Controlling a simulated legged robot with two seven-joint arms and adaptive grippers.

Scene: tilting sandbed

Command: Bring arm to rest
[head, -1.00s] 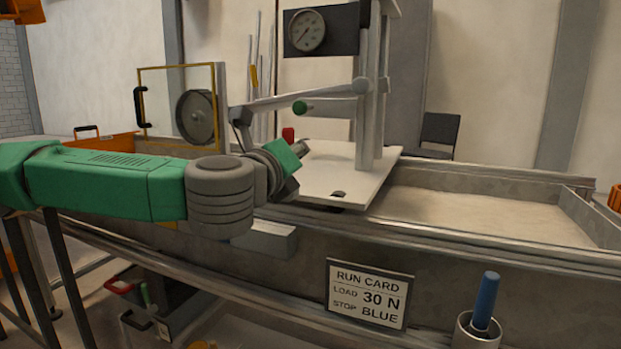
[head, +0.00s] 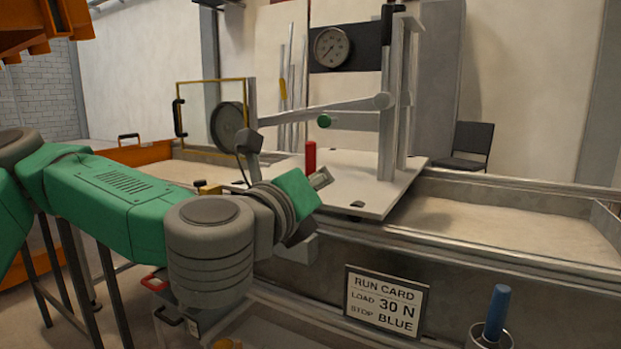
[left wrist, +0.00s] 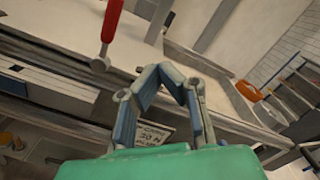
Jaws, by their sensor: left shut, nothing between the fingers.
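My left arm comes in from the left in the head view, with a green forearm and a grey wrist. My left gripper (head: 320,179) is in front of the white plate (head: 345,190), partly hidden by its green housing. In the left wrist view the blue-grey fingers of my left gripper (left wrist: 169,72) meet at their tips, with nothing held between them. A red handle (head: 310,157) stands just behind the gripper; it also shows in the left wrist view (left wrist: 112,22), apart from the fingers. My right gripper is not in view.
The sandbed (head: 500,222) stretches right behind a metal rail. A run card (head: 385,303) and a blue peg in a cup (head: 497,308) are at the front.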

